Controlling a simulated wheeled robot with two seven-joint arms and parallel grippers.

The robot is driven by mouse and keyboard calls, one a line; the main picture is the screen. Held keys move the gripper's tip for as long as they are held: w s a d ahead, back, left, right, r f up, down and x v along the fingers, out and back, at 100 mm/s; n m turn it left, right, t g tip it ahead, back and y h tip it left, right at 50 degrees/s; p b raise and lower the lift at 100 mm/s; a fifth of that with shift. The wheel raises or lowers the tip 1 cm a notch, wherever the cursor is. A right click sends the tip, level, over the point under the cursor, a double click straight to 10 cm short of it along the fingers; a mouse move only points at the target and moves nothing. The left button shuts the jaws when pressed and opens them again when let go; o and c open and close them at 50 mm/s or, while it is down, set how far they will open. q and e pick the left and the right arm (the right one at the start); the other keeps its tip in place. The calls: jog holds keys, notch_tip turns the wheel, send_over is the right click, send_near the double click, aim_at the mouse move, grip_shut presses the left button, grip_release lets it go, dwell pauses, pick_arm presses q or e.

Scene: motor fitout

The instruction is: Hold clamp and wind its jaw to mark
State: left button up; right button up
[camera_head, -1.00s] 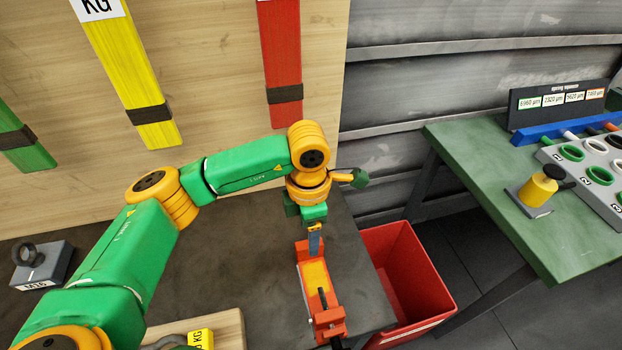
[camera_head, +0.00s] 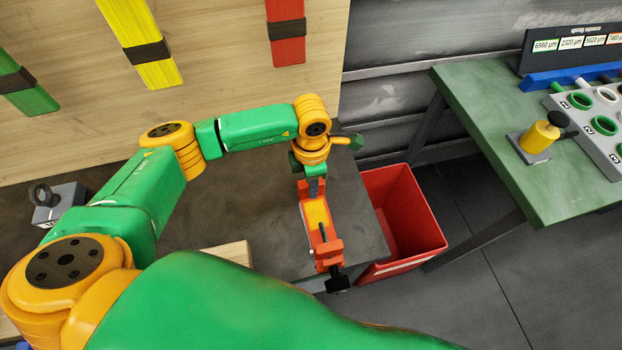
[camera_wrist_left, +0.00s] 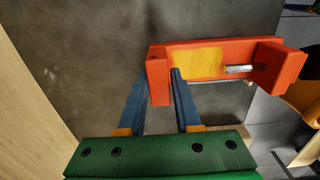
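The orange clamp (camera_head: 334,247) lies at the right end of the dark bench, with a yellow patch (camera_head: 317,212) along its bar. Its screw end and black handle (camera_head: 337,283) point toward me, just past the bench edge. My left gripper (camera_head: 316,192) points down at the clamp's far end. In the left wrist view its two blue fingers (camera_wrist_left: 160,78) stand either side of the clamp's end jaw (camera_wrist_left: 157,84) and appear to touch it. The movable jaw and the metal rod (camera_wrist_left: 240,70) are at the other end, apart from the fingers. My right gripper is out of view.
A red bin (camera_head: 420,235) stands right of the bench. A green table (camera_head: 475,115) holds a yellow cylinder (camera_head: 537,138) and a grey holed rack (camera_head: 590,140). A grey weight (camera_head: 62,203) sits at left. My arm hides the near bench.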

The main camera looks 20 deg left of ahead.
pick_arm(q)
grip_shut()
dwell(1.0)
dwell(0.4)
